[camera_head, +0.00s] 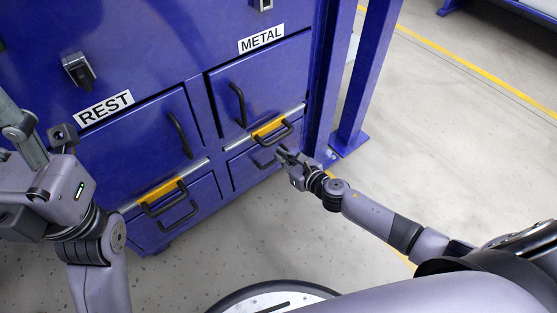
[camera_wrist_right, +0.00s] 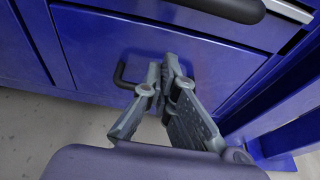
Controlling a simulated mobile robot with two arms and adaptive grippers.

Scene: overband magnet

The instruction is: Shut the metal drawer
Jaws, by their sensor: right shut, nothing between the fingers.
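The blue cabinet's right column carries the METAL label (camera_head: 261,39). Below its door, the lower metal drawer (camera_head: 250,171) has a dark bar handle (camera_head: 265,160) and looks nearly flush; I cannot tell whether it is fully closed. My right gripper (camera_head: 281,152) is at this drawer's front, just right of the handle. In the right wrist view, the closed fingertips (camera_wrist_right: 169,72) point at the blue drawer front (camera_wrist_right: 215,62), beside the handle (camera_wrist_right: 122,75); contact is unclear.
A yellow-marked handle (camera_head: 270,130) sits above the metal drawer. The REST column (camera_head: 104,107) beside it has its own yellow-marked handle (camera_head: 162,190). A blue post (camera_head: 362,85) stands to the right. Grey floor (camera_head: 470,130) beyond it is clear.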

